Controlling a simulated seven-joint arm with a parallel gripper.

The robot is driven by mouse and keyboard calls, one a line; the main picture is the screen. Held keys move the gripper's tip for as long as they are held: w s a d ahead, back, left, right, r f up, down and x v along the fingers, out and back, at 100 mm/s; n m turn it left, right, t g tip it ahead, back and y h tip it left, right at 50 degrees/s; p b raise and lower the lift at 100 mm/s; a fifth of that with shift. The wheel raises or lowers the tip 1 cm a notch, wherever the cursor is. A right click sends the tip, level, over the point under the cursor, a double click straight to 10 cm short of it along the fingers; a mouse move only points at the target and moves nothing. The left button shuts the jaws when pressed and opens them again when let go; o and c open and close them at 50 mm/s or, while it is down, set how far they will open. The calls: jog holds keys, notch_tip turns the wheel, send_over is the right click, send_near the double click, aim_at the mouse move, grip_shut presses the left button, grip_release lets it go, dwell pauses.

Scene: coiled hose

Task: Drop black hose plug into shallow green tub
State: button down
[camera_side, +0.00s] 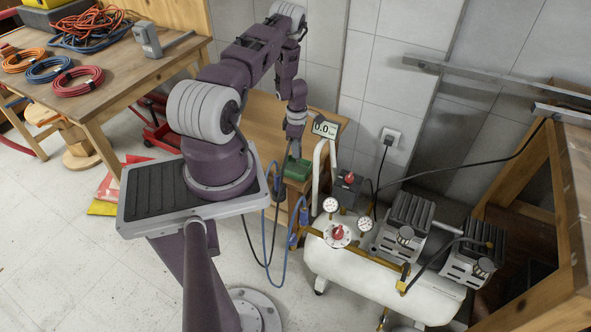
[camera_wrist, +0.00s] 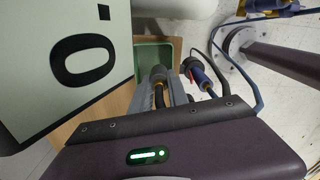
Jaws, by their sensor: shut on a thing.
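My gripper (camera_side: 295,152) is low over the green tub (camera_side: 298,170) in the side view, close to its upper edge. In the wrist view the tub (camera_wrist: 153,52) shows just beyond the fingers. My gripper (camera_wrist: 160,92) is shut on the black hose plug (camera_wrist: 158,74), a dark cylinder with a brass-coloured part. The plug overlaps the tub's near part in the wrist view. I cannot tell the exact gap between plug and tub. In the side view the plug is too small to make out.
A white pipe (camera_side: 317,175) rises beside the tub. Blue and red hose connectors (camera_wrist: 195,72) hang close by. A white compressor tank (camera_side: 345,265) stands to the right.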

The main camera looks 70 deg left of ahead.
jog(key=shift+f, duration=0.8)
jog(key=c, duration=1.2)
grip_release()
notch_tip(320, 180, up, 7)
jog(key=shift+r, duration=0.1)
